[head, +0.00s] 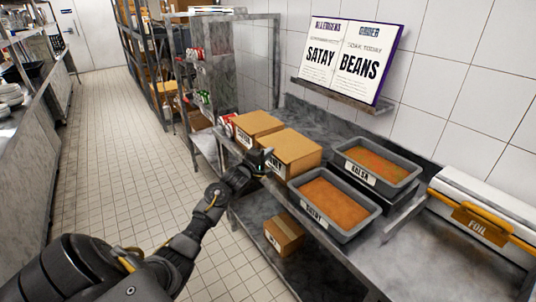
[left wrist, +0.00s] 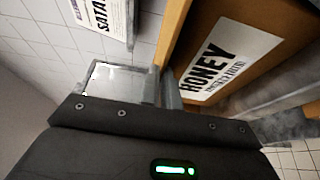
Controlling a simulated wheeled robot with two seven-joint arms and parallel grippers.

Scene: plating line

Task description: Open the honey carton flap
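The honey carton (head: 294,152) is a brown box on the steel counter; its top looks flat and shut in the head view. Its white HONEY label (left wrist: 228,62) shows large in the left wrist view, and my gripper partly hides the label side in the head view. My left gripper (head: 264,162) is at the carton's label side, near the top edge. In the left wrist view its fingers (left wrist: 160,88) are close beside the carton's edge; I cannot tell whether they touch it or how far apart they are. My right gripper is not in view.
Another brown carton (head: 256,124) stands just behind the honey carton. Grey tubs of orange food (head: 340,232) (head: 408,178) and a foil box (head: 480,226) are to the right. A menu board (head: 346,62) hangs above. A carton (head: 284,234) sits on the lower shelf.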

